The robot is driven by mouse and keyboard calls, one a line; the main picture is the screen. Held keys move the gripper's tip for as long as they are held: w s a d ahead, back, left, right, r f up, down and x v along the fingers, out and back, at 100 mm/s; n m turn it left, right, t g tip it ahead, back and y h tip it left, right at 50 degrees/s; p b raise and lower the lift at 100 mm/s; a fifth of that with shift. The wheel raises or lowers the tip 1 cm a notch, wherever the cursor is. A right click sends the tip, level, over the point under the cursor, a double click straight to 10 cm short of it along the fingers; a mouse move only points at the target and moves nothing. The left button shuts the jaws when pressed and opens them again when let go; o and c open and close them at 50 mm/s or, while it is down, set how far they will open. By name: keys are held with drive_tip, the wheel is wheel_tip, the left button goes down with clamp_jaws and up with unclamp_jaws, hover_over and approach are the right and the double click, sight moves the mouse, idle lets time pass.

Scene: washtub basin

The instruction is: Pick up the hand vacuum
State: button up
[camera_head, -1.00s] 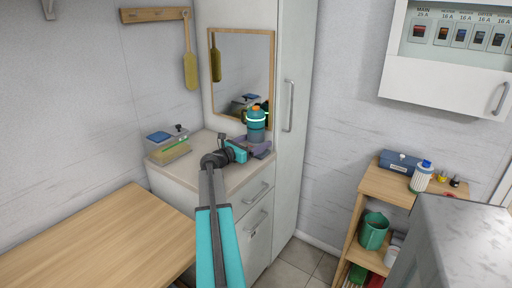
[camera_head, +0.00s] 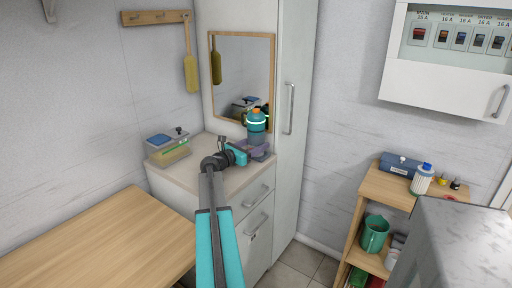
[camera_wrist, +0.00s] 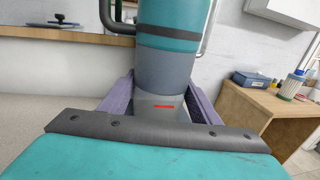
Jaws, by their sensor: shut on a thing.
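The hand vacuum (camera_head: 256,122) is a teal and grey upright body with an orange top. It stands upright at the counter's back right, in front of the mirror. In the wrist view its lower grey part (camera_wrist: 162,80), with a red mark, fills the middle. My gripper (camera_head: 258,149) has purple-grey fingers, one on each side of the lower body, and is shut on it. The fingers also show in the wrist view (camera_wrist: 160,105). The vacuum's base is hidden, so I cannot tell whether it touches the counter.
A clear box with a blue item on its lid (camera_head: 167,150) sits at the counter's left. The mirror (camera_head: 240,75) and tall cabinet (camera_head: 297,130) are close behind and right. A wooden table (camera_head: 90,245) is at lower left; a shelf (camera_head: 385,188) stands right.

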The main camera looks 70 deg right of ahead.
sight(256, 129)
drive_tip(key=shift+r, duration=0.2)
drive_tip(key=shift+a+r, duration=0.2)
drive_tip(key=shift+r, duration=0.3)
wheel_tip(256, 129, up, 6)
drive_tip(key=shift+f, duration=0.2)
drive_tip(key=s+a+v, duration=0.1)
drive_tip(key=s+v, duration=0.1)
drive_tip(key=v, duration=1.7)
drive_tip(key=shift+s+a+b, duration=0.3)
drive_tip(key=shift+s+b, duration=0.05)
drive_tip(key=shift+b, duration=0.05)
drive_tip(key=shift+f, duration=0.2)
drive_tip(key=shift+s+d+f+b, duration=0.1)
drive_tip(key=shift+d+f+b, duration=0.15)
drive_tip(key=shift+f, duration=0.7)
drive_tip(key=shift+d+f+b, duration=0.1)
drive_tip(key=shift+f+b, duration=0.1)
drive_tip(key=shift+f, duration=0.7)
drive_tip(key=shift+s+d+f+b, duration=0.1)
drive_tip(key=shift+d+f+b, duration=0.15)
drive_tip(key=shift+f, duration=0.7)
drive_tip(key=shift+w, duration=0.3)
